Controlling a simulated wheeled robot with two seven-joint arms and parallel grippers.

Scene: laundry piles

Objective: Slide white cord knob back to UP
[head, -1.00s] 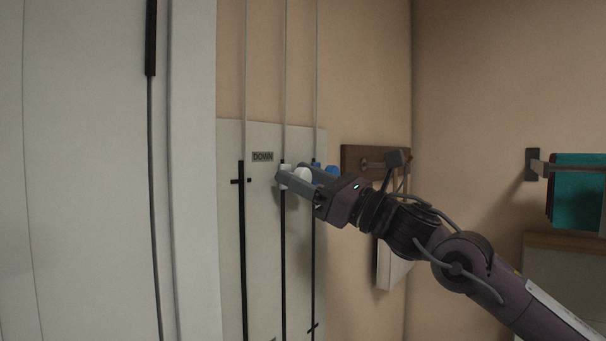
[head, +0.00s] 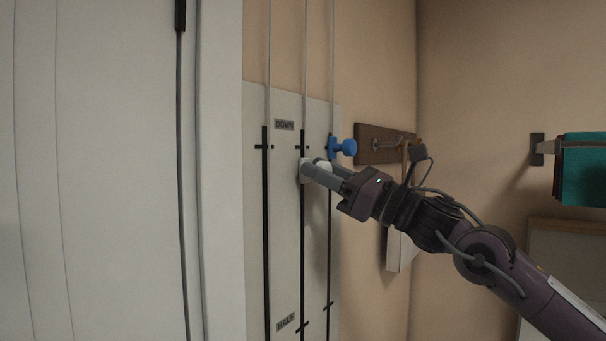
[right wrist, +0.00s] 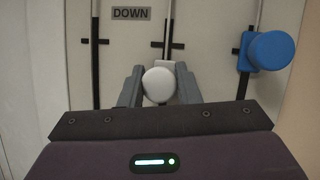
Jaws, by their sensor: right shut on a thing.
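The white cord knob (head: 323,166) sits on the middle slot of the pale wall panel (head: 284,220), a little below the DOWN label (head: 284,125). My right gripper (head: 314,172) is shut on the knob, with one finger on each side of it. In the right wrist view the round white knob (right wrist: 159,84) shows between the two fingers, just below the slot's upper cross mark. A HALF label (head: 286,321) is lower on the panel. No UP label is in view. My left gripper is not in view.
A blue knob (head: 342,147) is at the top of the right slot, close to my right gripper. A wooden hook board (head: 377,143) is on the wall to the right, and teal cloth (head: 582,168) hangs on a rail at far right.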

